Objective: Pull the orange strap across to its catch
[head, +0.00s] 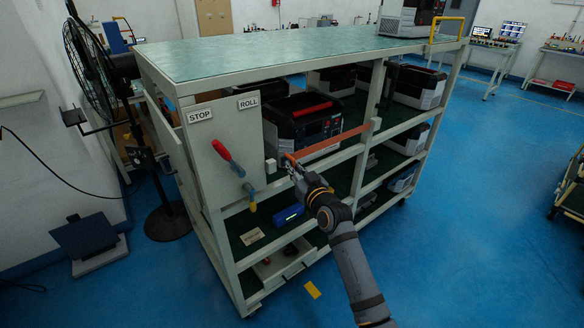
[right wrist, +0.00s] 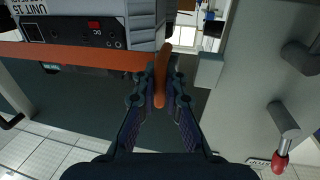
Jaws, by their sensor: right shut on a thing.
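The orange strap (head: 335,141) stretches along the front of the rack's upper shelf, from a pale bracket on the middle post (head: 372,126) leftward to my right gripper (head: 291,163). In the right wrist view the strap (right wrist: 75,55) comes in from the left, and my right gripper (right wrist: 160,92) is shut on its upright orange end tab (right wrist: 160,75). A small pale block, which looks like the catch (head: 270,166), sits just left of the gripper at the panel's edge. It also shows in the right wrist view (right wrist: 209,69), right of the tab and apart from it. My left gripper is out of view.
A grey panel (head: 205,120) with STOP and ROLL labels and a red-handled lever (head: 222,151) stands left of the strap. A black and red unit (head: 303,118) sits behind the strap. A black fan (head: 90,60) stands at left.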

